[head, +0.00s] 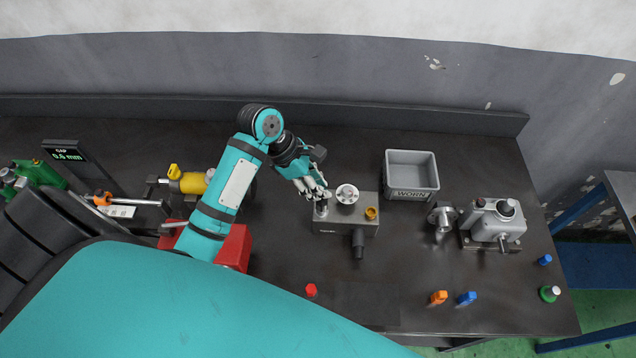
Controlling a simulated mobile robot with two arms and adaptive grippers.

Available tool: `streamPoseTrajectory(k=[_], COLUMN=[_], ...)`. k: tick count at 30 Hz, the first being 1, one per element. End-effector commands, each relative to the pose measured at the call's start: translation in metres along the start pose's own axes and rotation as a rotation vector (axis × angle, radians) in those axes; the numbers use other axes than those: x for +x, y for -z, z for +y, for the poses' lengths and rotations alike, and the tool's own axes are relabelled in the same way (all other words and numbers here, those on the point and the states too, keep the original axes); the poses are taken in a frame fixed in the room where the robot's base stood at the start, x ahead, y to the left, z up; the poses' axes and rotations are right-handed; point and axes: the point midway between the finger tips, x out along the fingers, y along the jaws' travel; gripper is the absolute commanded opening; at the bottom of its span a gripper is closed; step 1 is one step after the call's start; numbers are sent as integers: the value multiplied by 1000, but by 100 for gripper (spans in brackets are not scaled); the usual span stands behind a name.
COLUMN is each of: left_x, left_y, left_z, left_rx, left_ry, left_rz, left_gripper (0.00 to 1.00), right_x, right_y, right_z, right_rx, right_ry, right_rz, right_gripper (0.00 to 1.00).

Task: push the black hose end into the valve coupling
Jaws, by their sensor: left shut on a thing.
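My left gripper (322,192) reaches in from the left, its fingertips at the left end of a grey valve block (345,229). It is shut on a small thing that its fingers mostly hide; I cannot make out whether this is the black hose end. A small silver coupling (321,209) stands on the block's left end, right below the fingertips; I cannot tell whether they touch. The block also carries a round silver handwheel (347,194) and a brass port (371,213). A black cylinder (358,244) sticks out of its front. My right gripper is not in view.
A grey bin marked WORN (411,194) stands behind and right of the block. A grey pump-like unit (495,222) is farther right. Orange (438,297) and blue (466,298) parts and a red knob (311,290) lie near the front. A yellow cylinder (188,182) is left of my arm.

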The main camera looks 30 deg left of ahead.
Motion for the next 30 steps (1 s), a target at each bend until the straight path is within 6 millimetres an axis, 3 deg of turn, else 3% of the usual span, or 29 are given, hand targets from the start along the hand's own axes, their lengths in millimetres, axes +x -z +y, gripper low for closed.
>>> streamPoseTrajectory(k=[20, 21, 26, 30], left_x=[2, 2, 2, 2], left_y=[1, 2, 1, 1], left_z=[0, 0, 0, 0], left_rx=[-2, -2, -1, -1], left_ry=[1, 1, 1, 1], left_rz=[1, 1, 1, 1], left_gripper=[0, 24, 45, 46], right_x=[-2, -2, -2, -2], right_y=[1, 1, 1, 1], right_z=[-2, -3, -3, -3], right_rx=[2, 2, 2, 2], right_ry=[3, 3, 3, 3], right_rz=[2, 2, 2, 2], right_gripper=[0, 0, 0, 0])
